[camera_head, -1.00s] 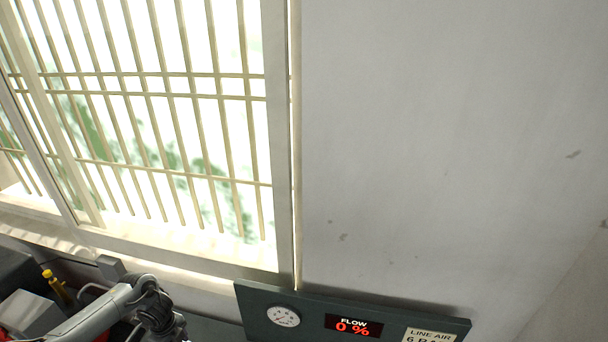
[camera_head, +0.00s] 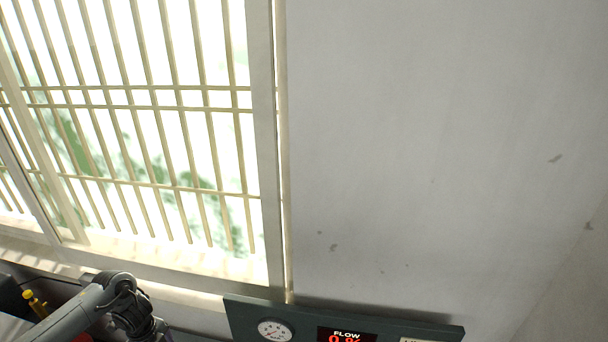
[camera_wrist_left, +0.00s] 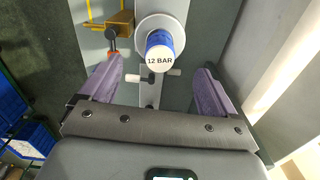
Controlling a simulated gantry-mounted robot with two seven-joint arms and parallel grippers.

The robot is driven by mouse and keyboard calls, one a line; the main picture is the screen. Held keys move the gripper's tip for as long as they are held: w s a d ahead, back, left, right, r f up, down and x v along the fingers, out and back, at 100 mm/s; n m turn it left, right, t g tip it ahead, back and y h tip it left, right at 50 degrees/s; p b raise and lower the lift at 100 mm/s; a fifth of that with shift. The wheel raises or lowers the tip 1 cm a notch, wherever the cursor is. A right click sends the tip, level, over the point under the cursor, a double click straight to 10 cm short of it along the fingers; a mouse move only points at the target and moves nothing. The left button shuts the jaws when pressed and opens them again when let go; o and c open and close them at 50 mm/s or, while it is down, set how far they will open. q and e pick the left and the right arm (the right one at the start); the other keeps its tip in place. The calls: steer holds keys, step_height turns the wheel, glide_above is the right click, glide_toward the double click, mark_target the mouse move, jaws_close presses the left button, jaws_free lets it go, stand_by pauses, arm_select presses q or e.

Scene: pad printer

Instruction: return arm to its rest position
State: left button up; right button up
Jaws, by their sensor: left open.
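In the left wrist view my left gripper (camera_wrist_left: 155,84) is open, its two purple-grey fingers spread wide with nothing held between them. Beyond the fingers is a blue cylinder with a white end marked "12 BAR" (camera_wrist_left: 159,60), on a round light base. A small fitting with pale handles (camera_wrist_left: 150,77) shows just below it. I cannot tell how far the fingers are from these parts. In the head view part of my left arm (camera_head: 125,300) shows at the lower left; its gripper is out of that view. My right gripper is not in view.
In the head view a dark green panel (camera_head: 300,318) with a round gauge (camera_head: 275,330) and a red "FLOW" display (camera_head: 346,336) runs along the bottom. Blue crates (camera_wrist_left: 28,138) show at left in the wrist view.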

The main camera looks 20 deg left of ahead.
arm_select(q)
step_height(320, 180, up, 3)
steer(key=shift+r+p, duration=0.1)
steer(key=shift+p, duration=0.2)
steer(key=shift+r, duration=0.35)
steer(key=shift+w+d, duration=0.1)
steer(key=shift+d, duration=0.1)
steer(key=w+d+f+t+h+p, duration=0.1)
steer(key=d+f+t, duration=0.2)
steer(key=d, duration=1.3)
steer(key=w+d+f+t+h+p, duration=0.1)
steer(key=d+f+t, duration=0.15)
steer(key=d, duration=1.25)
steer(key=s+d+r+n+t, duration=0.1)
steer(key=s+d+r+n, duration=0.4)
steer(key=s+d, duration=0.15)
steer(key=s+a+r+n+g+y, duration=0.1)
steer(key=s+a+r+n, duration=0.1)
steer(key=s+n, duration=0.3)
steer(key=s+a+r+n+g+p, duration=0.1)
steer(key=s+a+r+n, duration=0.1)
steer(key=s+a+n, duration=0.2)
steer(key=s, duration=0.3)
steer(key=shift+s+a+n+g+y, duration=0.3)
steer(key=shift+a+n+g+y, duration=0.05)
steer(key=shift+a+n+y, duration=0.05)
